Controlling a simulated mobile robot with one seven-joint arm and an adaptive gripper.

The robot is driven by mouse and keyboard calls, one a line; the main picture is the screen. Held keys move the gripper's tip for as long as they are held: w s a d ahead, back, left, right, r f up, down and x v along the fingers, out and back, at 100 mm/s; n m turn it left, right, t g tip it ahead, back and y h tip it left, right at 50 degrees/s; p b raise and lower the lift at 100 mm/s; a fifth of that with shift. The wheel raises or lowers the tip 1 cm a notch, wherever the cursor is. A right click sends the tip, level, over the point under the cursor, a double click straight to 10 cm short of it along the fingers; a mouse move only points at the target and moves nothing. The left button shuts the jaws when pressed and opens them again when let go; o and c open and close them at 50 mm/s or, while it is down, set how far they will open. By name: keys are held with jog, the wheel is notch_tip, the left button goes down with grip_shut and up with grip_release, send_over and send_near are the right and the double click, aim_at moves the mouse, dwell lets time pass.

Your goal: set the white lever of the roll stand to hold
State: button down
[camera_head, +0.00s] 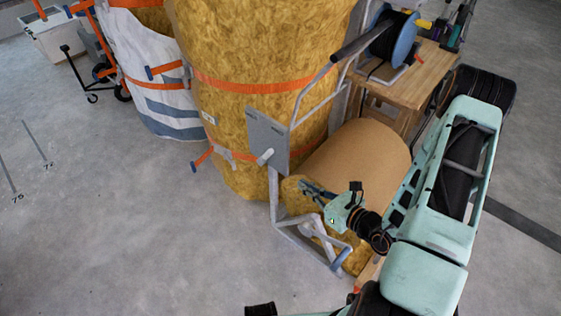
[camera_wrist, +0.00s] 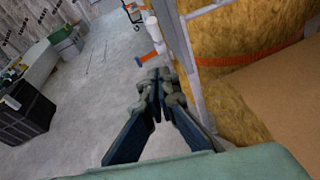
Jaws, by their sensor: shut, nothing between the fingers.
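The roll stand (camera_head: 273,195) is a grey metal frame beside a large brown roll (camera_head: 360,160). A grey plate (camera_head: 266,138) sits on its upright, and the short white lever (camera_head: 265,157) sticks out from the plate's lower left. A white cylinder, apparently the lever, shows in the wrist view (camera_wrist: 153,29) beyond my fingertips. My gripper (camera_head: 304,187) is shut and empty, to the right of and below the lever, in front of the roll. Its dark fingers (camera_wrist: 155,80) meet in the wrist view, apart from the lever. Any markings on the plate are too small to read.
Tall yellow insulation rolls (camera_head: 255,50) with orange straps stand behind the plate. A wooden table (camera_head: 430,68) with a blue cable reel (camera_head: 393,42) is at the upper right. A striped white bag (camera_head: 148,75) stands at upper left. The floor on the left is mostly clear.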

dwell(0.3)
jog(key=b, duration=0.2)
send_near(266, 155)
jog(key=shift+w+a+f, duration=1.15)
jog(key=shift+w+f, duration=0.3)
jog(key=shift+w, duration=0.9)
jog(key=shift+r, duration=0.15)
